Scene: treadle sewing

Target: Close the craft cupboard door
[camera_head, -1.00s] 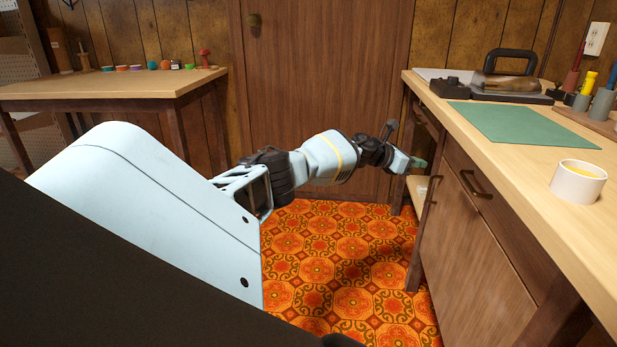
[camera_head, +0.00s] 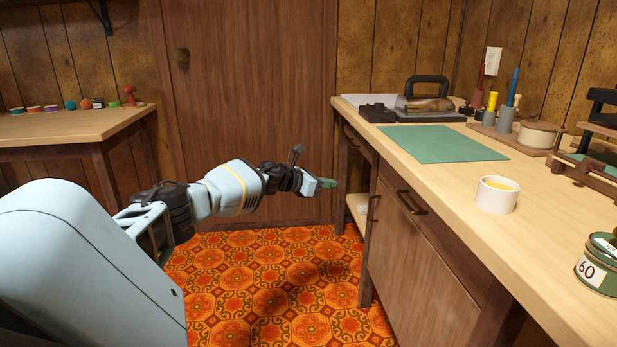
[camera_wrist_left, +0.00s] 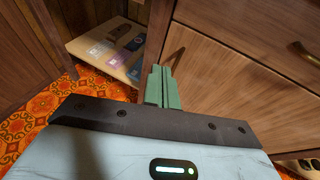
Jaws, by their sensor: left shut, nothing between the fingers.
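The craft cupboard door (camera_head: 415,270) is a brown wooden panel under the worktop at the right, with a dark upright handle (camera_head: 374,208) near its left edge. It also fills the right of the left wrist view (camera_wrist_left: 215,95). I cannot tell whether it sits flush with the frame. My left gripper (camera_head: 328,183) is shut and empty, just left of the cupboard's front, by the open shelf bay. In the left wrist view its green fingers (camera_wrist_left: 163,88) overlap the door's left edge and handle; contact is unclear. My right gripper is not in view.
A drawer with a handle (camera_head: 411,203) is above the door. The worktop holds a green mat (camera_head: 440,144), a white cup (camera_head: 496,194) and a green tin (camera_head: 599,265). The open shelf (camera_wrist_left: 105,50) holds small packets. Patterned floor (camera_head: 280,280) lies clear left of the cupboard.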

